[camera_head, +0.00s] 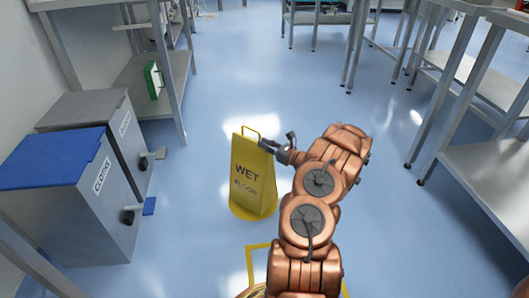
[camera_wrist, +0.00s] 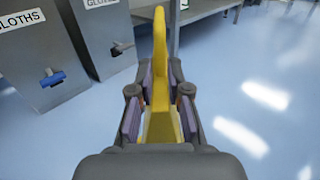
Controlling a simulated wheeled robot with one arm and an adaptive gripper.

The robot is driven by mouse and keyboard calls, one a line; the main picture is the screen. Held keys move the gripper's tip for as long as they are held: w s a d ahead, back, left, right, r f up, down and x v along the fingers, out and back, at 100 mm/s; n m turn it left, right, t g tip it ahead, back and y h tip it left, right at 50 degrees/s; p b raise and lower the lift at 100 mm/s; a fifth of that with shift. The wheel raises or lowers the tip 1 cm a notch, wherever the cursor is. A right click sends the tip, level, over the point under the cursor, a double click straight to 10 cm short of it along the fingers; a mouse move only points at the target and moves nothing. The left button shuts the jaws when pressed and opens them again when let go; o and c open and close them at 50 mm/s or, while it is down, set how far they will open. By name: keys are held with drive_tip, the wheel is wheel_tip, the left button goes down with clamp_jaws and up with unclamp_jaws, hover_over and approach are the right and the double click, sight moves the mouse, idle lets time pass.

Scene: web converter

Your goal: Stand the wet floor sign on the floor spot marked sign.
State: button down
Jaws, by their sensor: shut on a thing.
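The yellow wet floor sign (camera_head: 252,178) is upright in the head view, its WET FLOOR lettering facing me. My gripper (camera_head: 279,145) is at its upper right edge, just below the top handle. In the wrist view my gripper (camera_wrist: 158,100) is shut on the yellow sign (camera_wrist: 160,62), which shows edge-on between the pads. I cannot tell whether the sign's base touches the floor. A yellow outlined square on the floor (camera_head: 259,247) lies just nearer to me than the sign, partly hidden by my arm. No marking word is readable there.
Two grey bins stand at left, one with a blue lid (camera_head: 52,158) labelled CLOTHS and one with a grey lid (camera_head: 82,109). A steel bench (camera_head: 150,82) stands beyond them. Steel tables (camera_head: 490,170) line the right. The blue floor between is clear.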

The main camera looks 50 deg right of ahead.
drive_tip(key=shift+w+d, duration=0.15)
drive_tip(key=shift+w, duration=0.2)
drive_tip(key=shift+f+b, duration=0.3)
drive_tip(key=shift+b, duration=0.05)
drive_tip(key=shift+f+b, duration=0.8)
drive_tip(key=shift+f, duration=0.65)
drive_tip(key=c, duration=1.1)
unclamp_jaws()
drive_tip(key=shift+s, duration=0.1)
